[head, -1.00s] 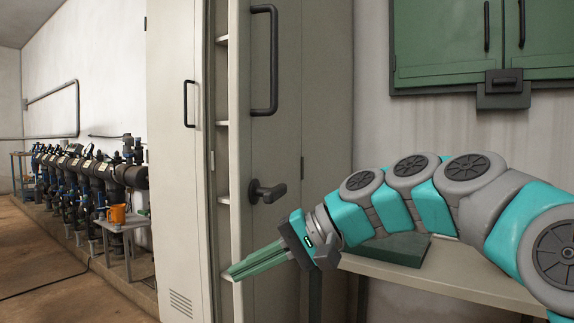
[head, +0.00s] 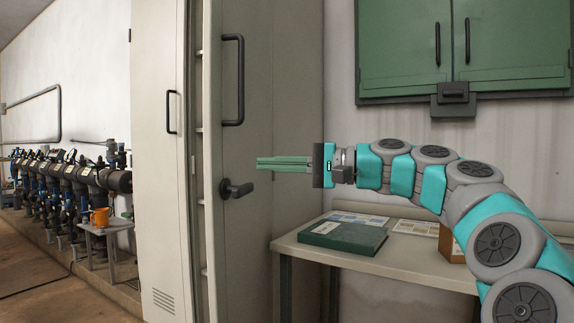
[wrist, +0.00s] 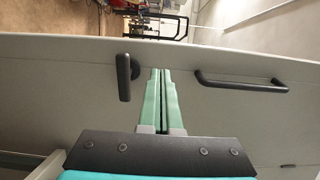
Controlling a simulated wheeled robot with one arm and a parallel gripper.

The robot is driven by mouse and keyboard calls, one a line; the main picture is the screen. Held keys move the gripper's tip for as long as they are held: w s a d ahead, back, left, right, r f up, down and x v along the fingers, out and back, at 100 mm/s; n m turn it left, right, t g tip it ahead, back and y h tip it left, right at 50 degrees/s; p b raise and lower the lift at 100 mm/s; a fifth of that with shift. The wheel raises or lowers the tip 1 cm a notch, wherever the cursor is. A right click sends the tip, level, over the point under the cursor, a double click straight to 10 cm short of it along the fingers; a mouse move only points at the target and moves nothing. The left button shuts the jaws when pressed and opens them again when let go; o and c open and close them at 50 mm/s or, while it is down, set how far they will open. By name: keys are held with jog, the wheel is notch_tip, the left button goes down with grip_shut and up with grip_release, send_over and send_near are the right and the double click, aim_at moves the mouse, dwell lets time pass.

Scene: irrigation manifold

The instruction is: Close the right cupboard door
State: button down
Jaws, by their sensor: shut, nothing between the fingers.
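The tall beige cupboard stands left of centre in the head view. Its right door (head: 228,88) is ajar, its free edge standing out, with shelves showing in a narrow gap behind it. The door's outer face carries a black bar handle (head: 241,80) and a black lever (head: 236,189); both also show in the wrist view. The left door (head: 158,120) has its own handle and vents. My gripper (head: 259,163) is shut and empty, level, pointing left at the right door's outer face, slightly above and right of the lever. I cannot tell whether the fingertips touch it.
A table (head: 400,266) with a green book (head: 343,236) and papers is below my arm. A green wall cabinet (head: 460,50) hangs above. Pipes and valves (head: 75,180) and a small stand with an orange mug (head: 100,217) are at the left.

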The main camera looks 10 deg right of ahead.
aim_at(216, 163)
jog(key=x, duration=0.8)
jog(key=shift+a, duration=0.2)
